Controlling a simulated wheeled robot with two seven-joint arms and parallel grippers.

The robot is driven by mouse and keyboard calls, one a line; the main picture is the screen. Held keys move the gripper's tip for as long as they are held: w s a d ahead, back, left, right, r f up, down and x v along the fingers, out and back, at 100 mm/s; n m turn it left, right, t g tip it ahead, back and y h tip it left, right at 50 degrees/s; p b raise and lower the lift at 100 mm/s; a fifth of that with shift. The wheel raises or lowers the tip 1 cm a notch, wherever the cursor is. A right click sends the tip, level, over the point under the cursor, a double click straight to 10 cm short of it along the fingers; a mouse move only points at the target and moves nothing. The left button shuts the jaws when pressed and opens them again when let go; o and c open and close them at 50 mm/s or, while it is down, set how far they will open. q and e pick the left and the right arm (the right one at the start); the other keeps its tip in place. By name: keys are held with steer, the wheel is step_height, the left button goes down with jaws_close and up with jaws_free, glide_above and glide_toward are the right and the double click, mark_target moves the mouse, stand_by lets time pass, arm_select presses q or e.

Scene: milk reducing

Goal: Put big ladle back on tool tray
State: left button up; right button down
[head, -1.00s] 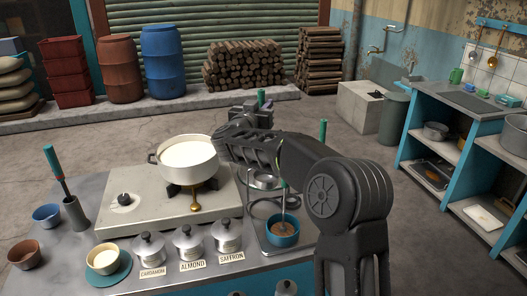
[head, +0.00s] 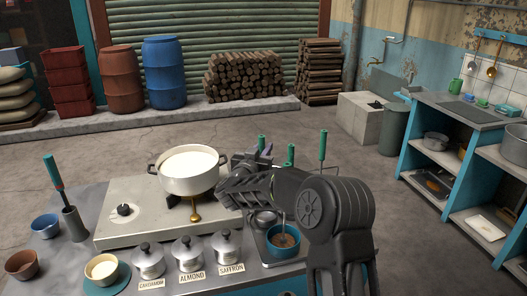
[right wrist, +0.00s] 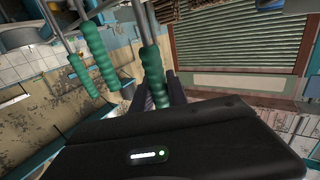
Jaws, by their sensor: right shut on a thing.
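My right gripper (head: 262,158) is shut on the green handle of the big ladle (head: 262,143), which stands about upright, handle up. My arm hides its middle. A round metal piece below, apparently the ladle's bowl (head: 264,217), is low over the tool tray (head: 252,240), right of the stove; I cannot tell if it touches. Two other green-handled tools (head: 291,154) (head: 323,144) stand to the right of the held handle. The right wrist view shows the held green handle (right wrist: 152,75) between my fingers, with two more green handles (right wrist: 84,75) (right wrist: 98,48) to its left. My left gripper is not in view.
A white pot of milk (head: 188,170) stands on the stove (head: 140,225), close left of my right gripper. A teal bowl of brown contents (head: 284,240) sits on the tray. Lidded tins (head: 188,255) line the front. A cup with a green-handled tool (head: 73,222) stands left.

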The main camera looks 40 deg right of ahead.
steer(key=shift+f, duration=0.25)
steer(key=shift+f, duration=0.15)
steer(key=c, duration=1.3)
jaws_free()
steer(key=shift+s+a, duration=0.2)
steer(key=shift+a, duration=0.1)
steer(key=b+v, duration=0.1)
steer(key=v, duration=1)
steer(key=shift+b, duration=0.4)
